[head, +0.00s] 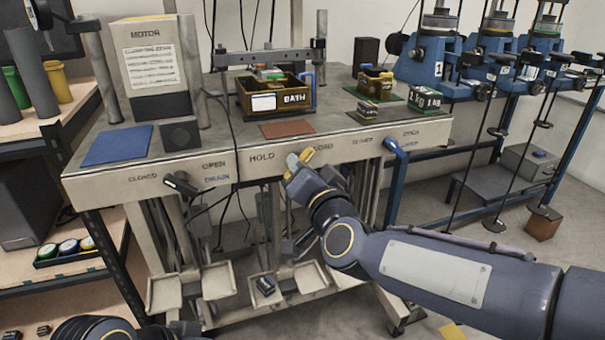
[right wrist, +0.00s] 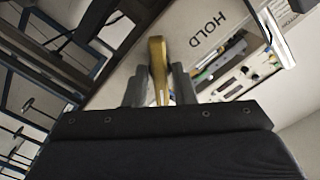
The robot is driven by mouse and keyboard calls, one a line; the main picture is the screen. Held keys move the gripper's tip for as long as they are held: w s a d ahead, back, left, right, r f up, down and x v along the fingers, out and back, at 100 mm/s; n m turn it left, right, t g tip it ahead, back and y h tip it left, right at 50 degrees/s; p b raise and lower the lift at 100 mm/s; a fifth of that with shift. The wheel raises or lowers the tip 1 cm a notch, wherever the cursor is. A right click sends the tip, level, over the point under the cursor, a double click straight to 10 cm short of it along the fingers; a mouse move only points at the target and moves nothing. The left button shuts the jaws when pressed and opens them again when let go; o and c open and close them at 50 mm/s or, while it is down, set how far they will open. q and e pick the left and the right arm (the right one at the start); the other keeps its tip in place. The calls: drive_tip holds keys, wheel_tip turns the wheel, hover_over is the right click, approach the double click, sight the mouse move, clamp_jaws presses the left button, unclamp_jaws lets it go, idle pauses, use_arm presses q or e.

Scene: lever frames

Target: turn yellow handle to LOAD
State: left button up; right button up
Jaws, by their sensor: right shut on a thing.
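The yellow handle (head: 307,154) is on the front panel of the bench, between the word HOLD (head: 262,156) on its left and the word LOAD (head: 323,147) on its right. My right gripper (head: 296,163) is at the handle and covers much of it, so its exact angle is hard to tell in the head view. In the right wrist view the yellow handle (right wrist: 158,62) stands between the two grey fingers of the right gripper (right wrist: 159,84), which are shut on it. HOLD is beside it there. My left gripper is not in view; only part of that arm shows at the bottom left.
A black handle (head: 180,184) is on the panel at left, and a blue handle (head: 395,149) at right. A box marked BATH (head: 254,101) and a motor housing (head: 154,70) stand on the bench. Pale trays (head: 217,280) hang below. Blue machines with rods (head: 427,62) are at right.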

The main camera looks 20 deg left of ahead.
drive_tip(key=shift+m, duration=0.4)
drive_tip(key=o, duration=0.8)
drive_tip(key=v, duration=0.7)
drive_tip(key=shift+s+d+p, duration=0.25)
drive_tip(key=shift+s+p, duration=0.1)
drive_tip(key=shift+p, duration=0.05)
